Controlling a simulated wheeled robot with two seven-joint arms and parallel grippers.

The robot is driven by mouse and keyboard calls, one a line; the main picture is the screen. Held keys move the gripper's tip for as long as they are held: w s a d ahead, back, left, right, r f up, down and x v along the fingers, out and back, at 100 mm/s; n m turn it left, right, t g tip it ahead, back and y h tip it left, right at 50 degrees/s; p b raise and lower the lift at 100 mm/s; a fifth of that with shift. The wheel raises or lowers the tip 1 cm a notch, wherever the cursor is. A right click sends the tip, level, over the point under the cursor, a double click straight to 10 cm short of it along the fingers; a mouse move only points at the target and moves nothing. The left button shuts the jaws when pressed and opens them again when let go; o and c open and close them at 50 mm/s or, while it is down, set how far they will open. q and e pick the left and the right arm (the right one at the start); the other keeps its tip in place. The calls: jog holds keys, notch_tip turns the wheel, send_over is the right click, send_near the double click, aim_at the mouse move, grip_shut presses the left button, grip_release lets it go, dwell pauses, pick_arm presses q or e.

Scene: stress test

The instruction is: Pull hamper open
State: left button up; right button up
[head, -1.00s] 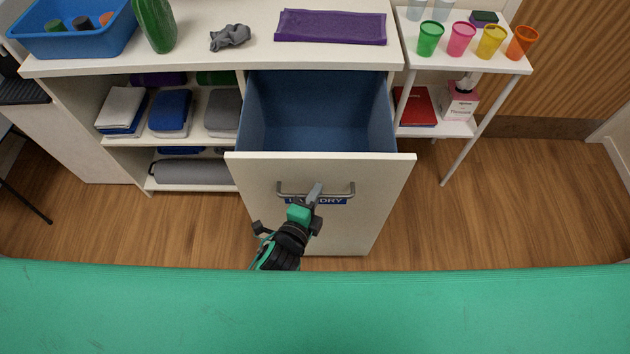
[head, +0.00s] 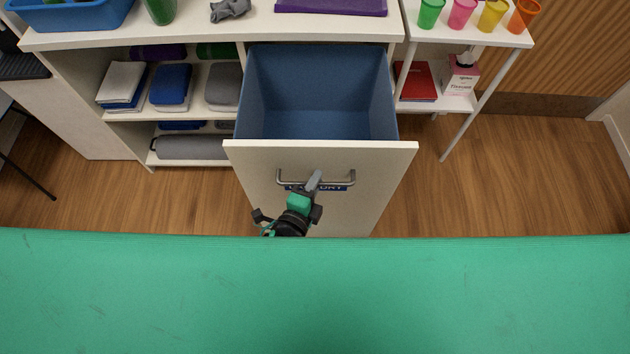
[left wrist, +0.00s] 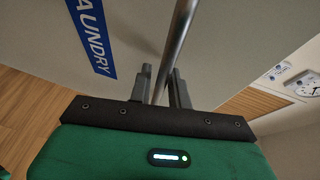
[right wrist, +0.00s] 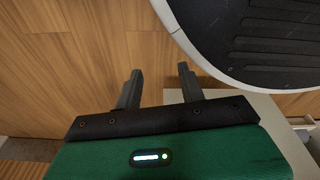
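The hamper is a tall pull-out with a cream front (head: 260,200) and a blue inside (head: 320,85). It stands well out from the cabinet, and its inside looks empty. A grey metal bar handle (head: 340,178) crosses the front over a blue laundry label (head: 338,188). My left gripper (head: 315,180) is at the middle of the handle. In the left wrist view the handle bar (left wrist: 180,35) runs between the close-set fingers of the left gripper (left wrist: 161,75), which looks shut on it. My right gripper (right wrist: 158,78) is open and empty above the floor.
A green padded surface (head: 320,295) spans the foreground, close to the hamper front. The cabinet (head: 215,40) has shelves of folded cloths at left. A white side table (head: 470,37) with cups stands at right. Wood floor (head: 520,190) is clear on the right.

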pick_arm(q)
jog(key=shift+s, duration=0.1)
jog(key=b+v, duration=0.1)
jog(key=v, duration=1.1)
pick_arm(e)
jog(key=shift+w+a+r, duration=0.3)
jog(key=shift+w+r, duration=0.35)
jog(key=shift+w, duration=0.05)
jog(key=shift+w+a+r, duration=0.25)
jog(key=shift+w+r, duration=0.4)
jog(key=shift+s, duration=0.25)
